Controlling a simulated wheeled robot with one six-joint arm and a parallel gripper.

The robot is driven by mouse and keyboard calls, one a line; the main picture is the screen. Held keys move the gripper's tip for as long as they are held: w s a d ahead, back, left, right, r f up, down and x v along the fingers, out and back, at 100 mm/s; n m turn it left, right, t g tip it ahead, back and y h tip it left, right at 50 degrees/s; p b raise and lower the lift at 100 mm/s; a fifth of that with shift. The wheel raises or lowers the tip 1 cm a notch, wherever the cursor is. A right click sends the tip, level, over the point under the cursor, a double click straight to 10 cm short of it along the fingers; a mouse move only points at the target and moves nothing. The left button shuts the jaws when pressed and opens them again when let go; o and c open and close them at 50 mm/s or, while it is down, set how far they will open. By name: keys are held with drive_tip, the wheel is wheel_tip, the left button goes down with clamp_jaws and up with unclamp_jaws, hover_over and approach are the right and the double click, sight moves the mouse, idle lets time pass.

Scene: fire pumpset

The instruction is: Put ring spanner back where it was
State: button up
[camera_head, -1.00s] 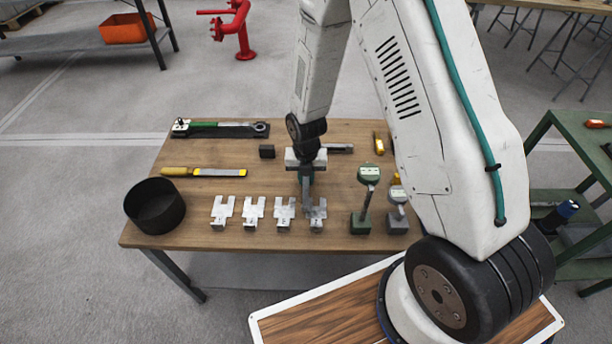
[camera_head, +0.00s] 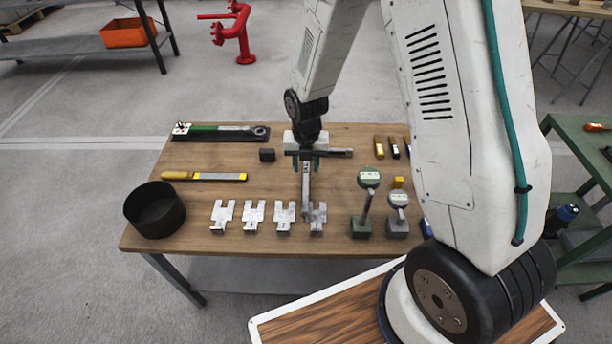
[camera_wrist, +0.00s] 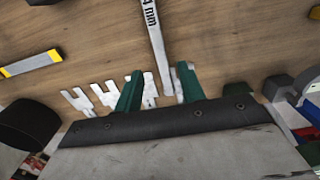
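The ring spanner (camera_head: 306,184) is a long grey bar, marked "4 mm" on the part seen in the wrist view (camera_wrist: 154,38). It extends below my gripper toward the front, with its near end beside the rightmost forked metal stand (camera_head: 318,216). I cannot tell whether it touches that stand. Its far end is hidden behind my gripper in the head view and cut off in the wrist view. My gripper (camera_head: 304,166) is over the spanner. Its two green fingers are apart in the wrist view (camera_wrist: 159,70), with the spanner in the gap and touching neither finger visibly.
Several forked stands line the wooden table's (camera_head: 225,160) front. Dial gauges (camera_head: 369,178) stand right of them. A black bowl (camera_head: 154,210), yellow-handled file (camera_head: 203,176) and green-handled torque wrench (camera_head: 221,132) are left.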

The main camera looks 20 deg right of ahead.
drive_tip(key=s+d+r+m, duration=0.1)
drive_tip(key=s+r+m, duration=0.2)
drive_tip(key=r+m, duration=0.35)
drive_tip(key=s+d+r+m, duration=0.1)
drive_tip(key=s+r+m, duration=0.2)
drive_tip(key=r, duration=0.6)
drive_tip(key=s+d+r+m, duration=0.1)
drive_tip(key=s+r+m, duration=0.35)
drive_tip(key=r, duration=0.25)
drive_tip(key=s+r+m, duration=0.4)
drive_tip(key=s+m, duration=0.4)
drive_tip(key=s+d+r+m+t, duration=0.1)
drive_tip(key=s+r+m, duration=0.4)
drive_tip(key=s+m, duration=0.3)
drive_tip(key=shift+s+d+r+m, duration=0.2)
drive_tip(key=shift+r+m, duration=0.05)
drive_tip(key=shift+m, duration=0.55)
